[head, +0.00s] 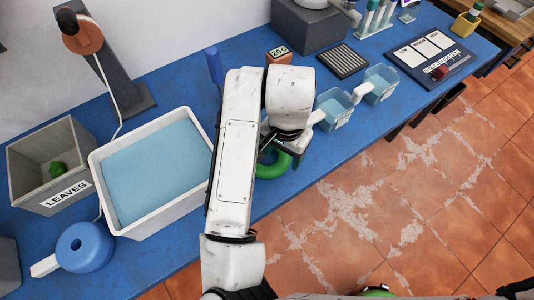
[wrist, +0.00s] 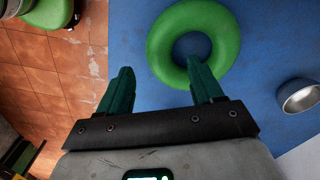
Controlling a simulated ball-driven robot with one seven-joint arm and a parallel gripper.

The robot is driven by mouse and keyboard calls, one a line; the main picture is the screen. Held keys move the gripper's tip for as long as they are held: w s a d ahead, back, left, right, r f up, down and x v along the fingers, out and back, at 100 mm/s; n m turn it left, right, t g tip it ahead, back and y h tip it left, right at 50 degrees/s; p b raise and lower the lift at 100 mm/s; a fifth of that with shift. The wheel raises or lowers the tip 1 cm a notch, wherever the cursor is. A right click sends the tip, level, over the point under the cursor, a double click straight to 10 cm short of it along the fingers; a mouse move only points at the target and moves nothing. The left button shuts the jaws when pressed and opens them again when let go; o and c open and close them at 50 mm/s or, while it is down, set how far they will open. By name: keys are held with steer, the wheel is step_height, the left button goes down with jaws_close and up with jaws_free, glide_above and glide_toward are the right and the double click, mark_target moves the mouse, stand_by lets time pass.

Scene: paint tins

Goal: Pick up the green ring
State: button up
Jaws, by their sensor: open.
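The green ring (wrist: 159,45) lies on the blue table in the wrist view, near the table's edge, with blue tabletop showing through its hole. In the head view the ring (head: 272,171) is partly hidden behind my gripper and arm. My gripper (wrist: 160,73) is open and empty, its dark green fingers apart. In the wrist view its right finger overlaps the ring's lower rim, and its left finger lies outside the ring, towards the floor side. I cannot tell whether the right finger touches the ring. In the head view my gripper (head: 281,154) is over the ring.
A white basin (head: 97,172) of blue liquid stands left of my arm. Beyond it is a grey LEAVES box (head: 22,170). Two scoops (head: 381,83) stand to the right of my gripper. A metal cup (wrist: 300,96) shows in the wrist view. The table edge is close.

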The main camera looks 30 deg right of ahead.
mark_target(281, 161)
steer(key=shift+w+a+f, duration=0.1)
steer(key=shift+f, duration=1.65)
steer(key=shift+c, duration=0.5)
jaws_close()
